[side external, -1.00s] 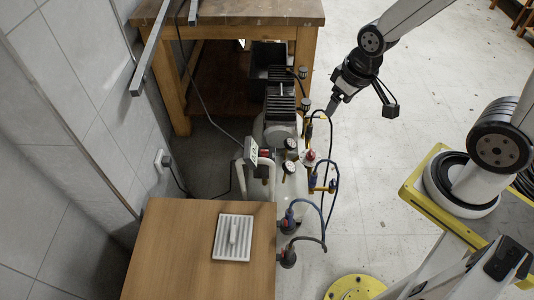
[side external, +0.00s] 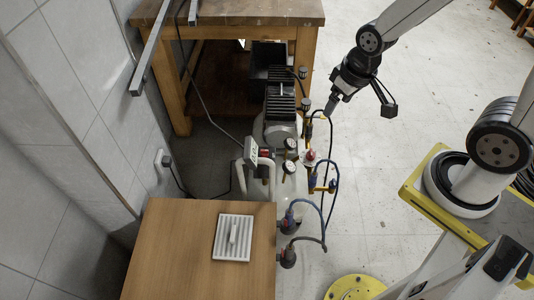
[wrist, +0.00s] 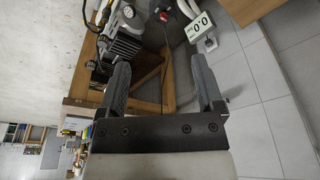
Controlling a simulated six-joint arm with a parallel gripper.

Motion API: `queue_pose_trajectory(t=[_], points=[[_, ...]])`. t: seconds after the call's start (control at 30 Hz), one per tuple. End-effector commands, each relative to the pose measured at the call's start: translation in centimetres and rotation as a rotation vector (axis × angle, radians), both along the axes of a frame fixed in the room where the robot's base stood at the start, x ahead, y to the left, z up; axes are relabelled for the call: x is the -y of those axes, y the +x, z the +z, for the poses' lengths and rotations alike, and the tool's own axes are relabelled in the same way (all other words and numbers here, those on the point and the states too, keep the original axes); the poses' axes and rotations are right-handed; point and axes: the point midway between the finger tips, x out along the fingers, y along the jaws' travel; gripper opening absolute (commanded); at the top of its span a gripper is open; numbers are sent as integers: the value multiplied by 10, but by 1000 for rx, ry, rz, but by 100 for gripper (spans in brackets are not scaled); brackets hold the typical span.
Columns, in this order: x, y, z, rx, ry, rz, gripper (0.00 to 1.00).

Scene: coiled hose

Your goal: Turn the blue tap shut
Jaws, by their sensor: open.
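My gripper (side external: 328,111) hangs from the upper right, above and beside the compressor's row of gauges and fittings. In the wrist view its two fingers (wrist: 160,62) stand wide apart with nothing between them. A small blue part (side external: 332,186), which looks like the blue tap, sits on the fittings to the right of the tank, below my gripper in the picture and apart from it. It is too small to tell its handle's angle. I cannot make out the blue tap in the wrist view.
The compressor (side external: 280,130) carries gauges, a red knob (side external: 310,155) and looping hoses. A wooden table (side external: 190,260) with a white ribbed plate (side external: 234,238) is in front. A workbench (side external: 235,12) stands behind. Open floor (side external: 400,150) lies to the right.

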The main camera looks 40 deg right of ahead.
Motion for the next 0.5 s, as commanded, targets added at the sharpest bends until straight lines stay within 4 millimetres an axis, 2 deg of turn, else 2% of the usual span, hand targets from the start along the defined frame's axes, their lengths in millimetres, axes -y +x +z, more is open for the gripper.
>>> queue_pose_trajectory(t=[0.27, 0.5], points=[[11, 20, -19, -23, 7, -63, 85], [30, 46, -53, -52, 17, -158, 85]])
